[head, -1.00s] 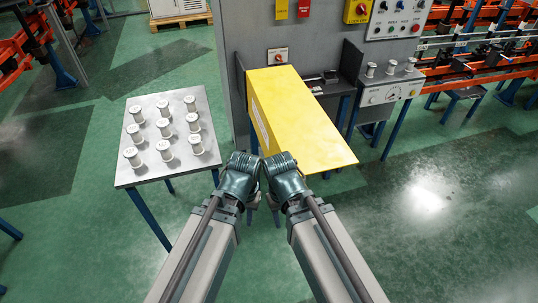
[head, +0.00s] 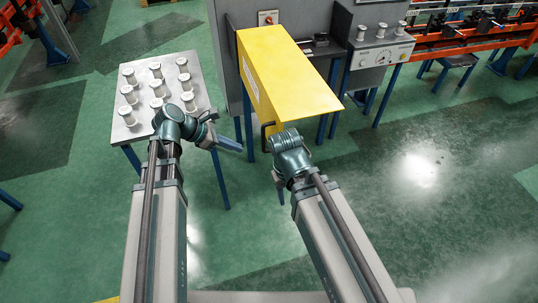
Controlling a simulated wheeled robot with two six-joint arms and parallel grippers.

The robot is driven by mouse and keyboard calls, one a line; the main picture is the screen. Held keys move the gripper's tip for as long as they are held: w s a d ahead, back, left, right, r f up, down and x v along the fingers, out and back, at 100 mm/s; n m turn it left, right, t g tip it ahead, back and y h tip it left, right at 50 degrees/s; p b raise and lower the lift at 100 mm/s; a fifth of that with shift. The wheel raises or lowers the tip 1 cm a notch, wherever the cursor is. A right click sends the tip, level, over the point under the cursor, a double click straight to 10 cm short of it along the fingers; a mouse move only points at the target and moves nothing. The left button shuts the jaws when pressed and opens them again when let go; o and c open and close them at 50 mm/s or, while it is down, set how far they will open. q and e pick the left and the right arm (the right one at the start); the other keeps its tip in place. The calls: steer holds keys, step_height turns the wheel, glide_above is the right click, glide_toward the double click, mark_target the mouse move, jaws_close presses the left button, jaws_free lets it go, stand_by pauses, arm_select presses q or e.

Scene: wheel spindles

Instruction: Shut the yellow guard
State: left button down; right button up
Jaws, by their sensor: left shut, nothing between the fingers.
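The yellow guard (head: 287,72) is a long box-like cover with a flat top and a side face, standing in front of the grey machine cabinet. A dark handle (head: 267,134) shows at the near lower end of its side face. My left gripper (head: 229,143) is shut and empty; it points right, to the left of the handle and apart from it. My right gripper (head: 279,187) is below the guard's near end, mostly hidden behind its own wrist, so its jaws cannot be read.
A metal table (head: 202,92) with several white spools stands at left, close to my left wrist. A grey control box (head: 381,55) with a dial and spools is at right. A dark rail (head: 320,44) lies beside the guard. Floor at lower right is clear.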

arm_select(q)
steer(key=d+r+b+x, duration=0.2)
steer(key=b+x, duration=0.5)
steer(key=x, duration=0.6)
steer(key=shift+w, duration=0.3)
